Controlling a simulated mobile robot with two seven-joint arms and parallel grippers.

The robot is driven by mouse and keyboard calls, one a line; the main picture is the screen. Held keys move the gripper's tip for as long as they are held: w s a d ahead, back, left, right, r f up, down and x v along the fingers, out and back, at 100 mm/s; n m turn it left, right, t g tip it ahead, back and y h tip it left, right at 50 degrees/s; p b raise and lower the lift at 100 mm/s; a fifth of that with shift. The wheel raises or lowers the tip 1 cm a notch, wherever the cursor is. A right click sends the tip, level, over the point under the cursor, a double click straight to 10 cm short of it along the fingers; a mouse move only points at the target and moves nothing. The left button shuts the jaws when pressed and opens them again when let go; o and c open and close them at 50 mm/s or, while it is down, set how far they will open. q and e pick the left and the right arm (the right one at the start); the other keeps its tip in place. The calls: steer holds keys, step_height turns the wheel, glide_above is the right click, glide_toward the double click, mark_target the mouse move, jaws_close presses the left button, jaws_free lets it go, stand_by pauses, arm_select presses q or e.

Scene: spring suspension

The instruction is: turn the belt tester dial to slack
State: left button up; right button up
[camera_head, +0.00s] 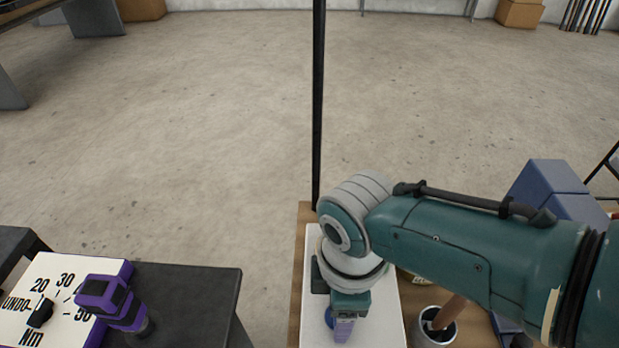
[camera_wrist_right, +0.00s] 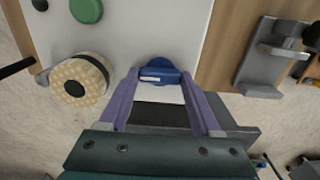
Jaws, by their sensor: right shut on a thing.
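My right gripper (camera_head: 343,328) reaches down over a white panel (camera_head: 391,318) in the head view. In the right wrist view its two purple fingers (camera_wrist_right: 160,88) are shut on a blue knob-like piece (camera_wrist_right: 158,72) with a small pale label, on the white panel (camera_wrist_right: 135,35). The blue piece looks like the dial; a bit of blue (camera_head: 329,315) shows beside the fingers in the head view. No slack marking can be read, so its setting cannot be told. My left gripper is not in view.
The wrist view shows a green knob (camera_wrist_right: 86,10), a beige round piece (camera_wrist_right: 79,82) and a grey metal bracket (camera_wrist_right: 268,58). At left in the head view are a torque board (camera_head: 60,285) and a purple-black tool (camera_head: 112,300). A cup (camera_head: 436,327) stands right of the panel.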

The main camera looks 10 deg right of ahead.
steer(key=o, duration=1.4)
steer(key=shift+r, duration=0.1)
steer(key=shift+r+p, duration=0.35)
step_height(320, 180, up, 9)
steer(key=p, duration=0.4)
steer(key=shift+p, duration=0.35)
